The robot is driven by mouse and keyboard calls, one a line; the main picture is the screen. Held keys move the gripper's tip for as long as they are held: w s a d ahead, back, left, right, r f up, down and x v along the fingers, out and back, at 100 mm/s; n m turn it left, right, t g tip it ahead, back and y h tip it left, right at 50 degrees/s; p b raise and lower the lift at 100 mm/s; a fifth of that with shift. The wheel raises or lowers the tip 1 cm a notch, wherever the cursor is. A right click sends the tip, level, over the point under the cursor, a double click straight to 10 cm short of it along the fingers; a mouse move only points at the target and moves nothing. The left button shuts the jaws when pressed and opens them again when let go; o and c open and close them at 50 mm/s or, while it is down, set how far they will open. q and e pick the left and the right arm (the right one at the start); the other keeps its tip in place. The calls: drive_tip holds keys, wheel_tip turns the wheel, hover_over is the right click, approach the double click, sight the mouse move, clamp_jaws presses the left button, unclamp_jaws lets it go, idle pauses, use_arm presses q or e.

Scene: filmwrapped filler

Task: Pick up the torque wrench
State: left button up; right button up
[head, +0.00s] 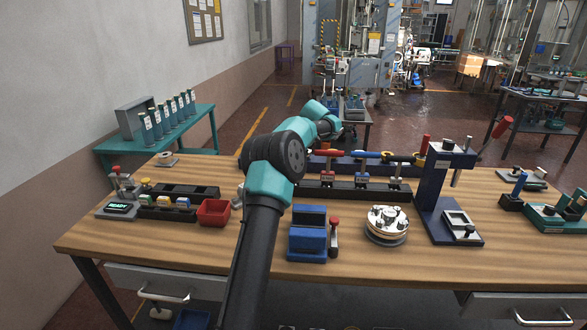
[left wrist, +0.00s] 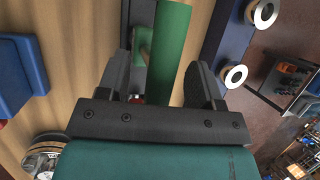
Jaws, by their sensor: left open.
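A green handle (left wrist: 172,50) runs between the two dark fingers of my left gripper (left wrist: 162,80) in the left wrist view. The fingers are open, one on each side of it; I cannot tell whether either touches it. It looks like a tool handle, perhaps the torque wrench, but its head is out of view. In the head view the gripper and this handle are hidden behind my left arm. My right gripper is not in view.
A blue block fixture (head: 307,245) and a round metal fixture (head: 387,224) stand in front of the rack. A dark blue press stand (head: 433,195) rises to its right. A red bin (head: 214,212) sits left of my arm. The wooden table's (head: 350,268) front strip is bare.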

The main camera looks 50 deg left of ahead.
use_arm(q)
clamp_jaws()
idle(0.6)
